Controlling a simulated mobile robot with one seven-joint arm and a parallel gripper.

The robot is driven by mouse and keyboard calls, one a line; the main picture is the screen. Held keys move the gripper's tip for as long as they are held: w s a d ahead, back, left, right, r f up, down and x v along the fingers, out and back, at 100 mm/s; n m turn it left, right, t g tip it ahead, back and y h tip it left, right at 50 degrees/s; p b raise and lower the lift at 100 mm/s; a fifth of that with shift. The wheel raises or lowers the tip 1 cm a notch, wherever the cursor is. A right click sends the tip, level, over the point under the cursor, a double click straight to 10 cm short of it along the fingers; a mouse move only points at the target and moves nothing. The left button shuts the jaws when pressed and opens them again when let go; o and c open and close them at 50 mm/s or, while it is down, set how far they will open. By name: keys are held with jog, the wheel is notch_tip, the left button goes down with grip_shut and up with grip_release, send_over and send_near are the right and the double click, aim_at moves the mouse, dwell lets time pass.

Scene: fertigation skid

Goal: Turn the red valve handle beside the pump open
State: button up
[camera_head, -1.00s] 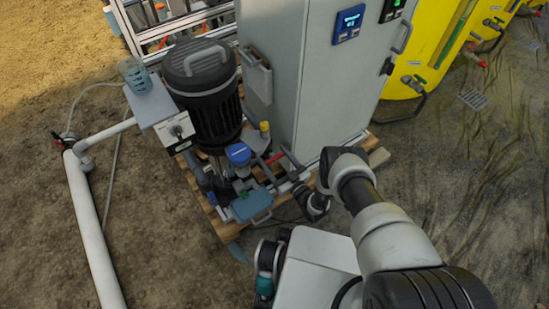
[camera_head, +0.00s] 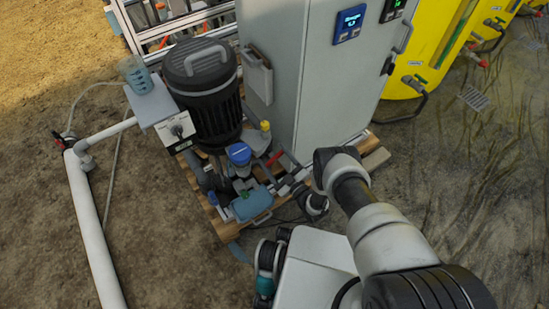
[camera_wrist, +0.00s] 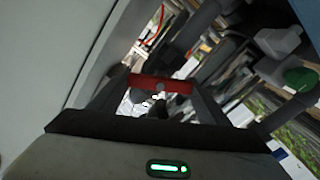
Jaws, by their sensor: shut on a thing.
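The red valve handle (camera_head: 274,158) shows as a short red bar among the pipework, between the pump and the grey cabinet. In the wrist view the handle (camera_wrist: 172,86) lies crosswise between my two fingertips. My gripper (camera_wrist: 158,92) is shut on it. In the head view my gripper (camera_head: 284,170) is small and partly merged with the dark pipes at the handle. The pump (camera_head: 204,92) is black with a grey top handle and stands left of the handle. The valve body under the handle is mostly hidden.
The tall grey cabinet (camera_head: 301,82) stands close behind the handle, and its wall fills the left of the wrist view. A blue-capped fitting (camera_head: 239,154) and a teal part (camera_head: 252,204) crowd the pallet (camera_head: 222,229). A white pipe (camera_head: 91,220) lies left. Yellow tanks (camera_head: 424,50) stand at right.

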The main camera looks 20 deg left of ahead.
dwell(0.4)
jog(key=o, duration=1.1)
jog(key=shift+c, duration=0.2)
